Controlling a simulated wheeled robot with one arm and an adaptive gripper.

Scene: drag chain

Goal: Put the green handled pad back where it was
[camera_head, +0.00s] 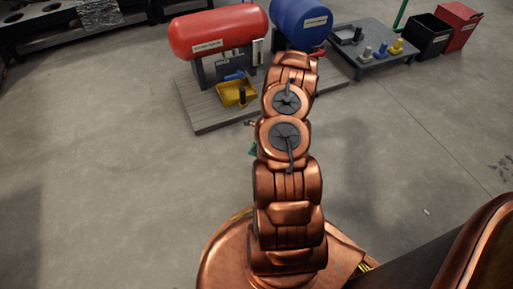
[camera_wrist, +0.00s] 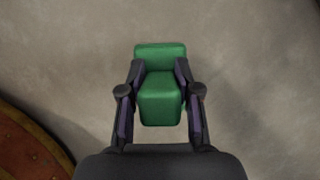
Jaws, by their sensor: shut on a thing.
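The green handled pad (camera_wrist: 160,100) is in the middle of the wrist view, with a blocky lower part and a wider top part. My gripper (camera_wrist: 160,72) is shut on it, with one dark finger on each side. Bare floor shows around the pad, and its height above the floor is hard to tell. In the head view a small green bit (camera_head: 252,149) shows at the left edge of my arm, likely the same pad. My arm hides most of the pad and gripper there.
A grey slatted platform (camera_head: 205,113) bears a red tank (camera_head: 218,28) and a yellow tray (camera_head: 236,93). A blue tank (camera_head: 302,18) stands beside the red one. A low grey table (camera_head: 378,68) with small coloured items and black (camera_head: 428,38) and red (camera_head: 459,24) bins are at right. Floor left is clear.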

